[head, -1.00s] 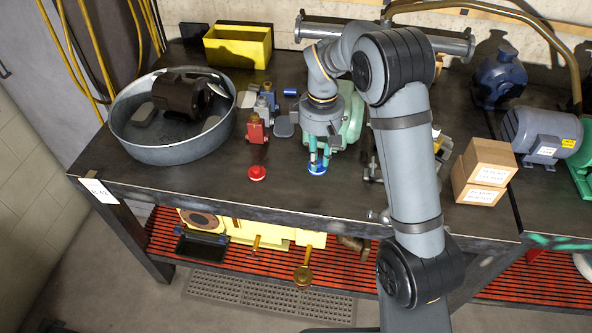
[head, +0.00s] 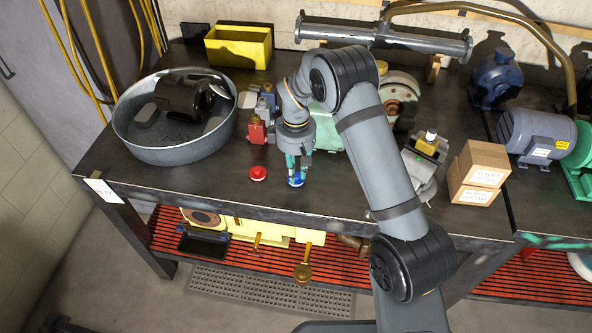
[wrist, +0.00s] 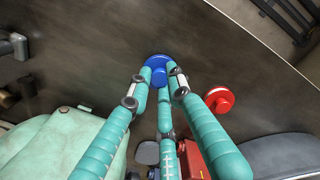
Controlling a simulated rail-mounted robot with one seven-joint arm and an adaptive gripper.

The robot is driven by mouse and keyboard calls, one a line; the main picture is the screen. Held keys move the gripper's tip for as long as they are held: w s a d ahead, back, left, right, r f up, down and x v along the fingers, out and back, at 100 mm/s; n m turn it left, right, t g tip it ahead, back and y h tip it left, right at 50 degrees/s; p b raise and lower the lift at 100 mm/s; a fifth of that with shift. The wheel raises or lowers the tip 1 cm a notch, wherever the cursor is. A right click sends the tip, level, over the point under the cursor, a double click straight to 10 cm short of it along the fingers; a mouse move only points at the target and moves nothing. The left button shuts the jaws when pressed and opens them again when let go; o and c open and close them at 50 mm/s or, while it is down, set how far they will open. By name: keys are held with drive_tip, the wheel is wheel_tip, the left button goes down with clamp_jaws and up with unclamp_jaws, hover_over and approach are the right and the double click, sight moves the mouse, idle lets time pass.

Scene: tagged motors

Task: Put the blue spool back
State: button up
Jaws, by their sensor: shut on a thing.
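The blue spool (head: 296,181) is at the tips of my gripper (head: 297,174), low over the front part of the dark bench. In the wrist view my teal fingers (wrist: 160,85) are shut on the blue spool (wrist: 158,62), whose round flange shows past the fingertips. I cannot tell whether it touches the bench top. The red spool (head: 258,173) stands on the bench just left of it in the head view. In the wrist view the red spool (wrist: 219,99) is to the right, apart from my fingers.
A red block (head: 256,132) stands behind the red spool. A metal tub (head: 175,153) with a dark motor is at the left. A pale green housing (wrist: 60,145) is close to my fingers. Cardboard boxes (head: 480,172) stand at the right. The bench's front edge is near.

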sight(296, 175)
drive_tip(key=shift+f, duration=0.15)
drive_tip(key=o, duration=0.8)
drive_tip(key=shift+o, duration=0.6)
drive_tip(key=shift+r, duration=0.3)
drive_tip(key=shift+w+r, duration=0.1)
drive_tip(key=shift+r, duration=0.2)
wheel_tip(296, 175, up, 11)
drive_tip(key=b, duration=0.2)
